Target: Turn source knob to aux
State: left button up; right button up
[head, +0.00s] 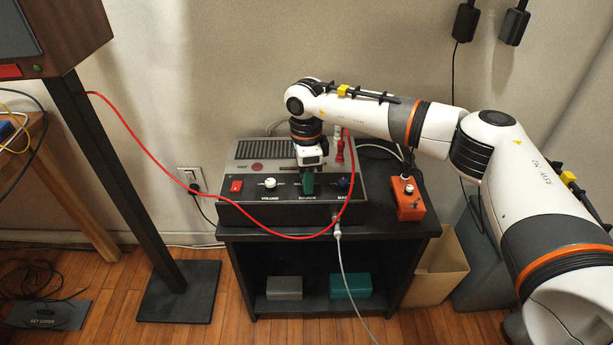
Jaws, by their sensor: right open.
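The dark amplifier (225,212) stands on a small black cabinet. My right gripper (307,183) reaches down from above, right over the source knob's place, and is open. A dark green piece shows there below the wrist; I cannot tell whether it is a finger or the knob. The source knob's pointer and setting are hidden. My left gripper is not in view.
A red cable (166,172) hangs across the amplifier's front. An orange box (408,203) stands on the cabinet (388,228) at the right. A black stand (122,190) is at the left. A grey lead (345,262) hangs from the front panel.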

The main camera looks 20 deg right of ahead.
jog(key=shift+c, duration=0.5)
grip_shut()
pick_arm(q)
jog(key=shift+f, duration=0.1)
pick_arm(e)
jog(key=shift+m, duration=0.3)
jog(key=m+p, duration=0.2)
jog(key=m, duration=0.1)
jog(key=shift+r+m, duration=0.1)
jog(key=shift+m, duration=0.2)
jog(key=m+p, duration=0.2)
jog(key=m, duration=0.3)
jog(key=shift+m, duration=0.4)
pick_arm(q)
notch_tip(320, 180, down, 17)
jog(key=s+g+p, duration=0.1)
pick_arm(e)
jog(key=shift+m, duration=1)
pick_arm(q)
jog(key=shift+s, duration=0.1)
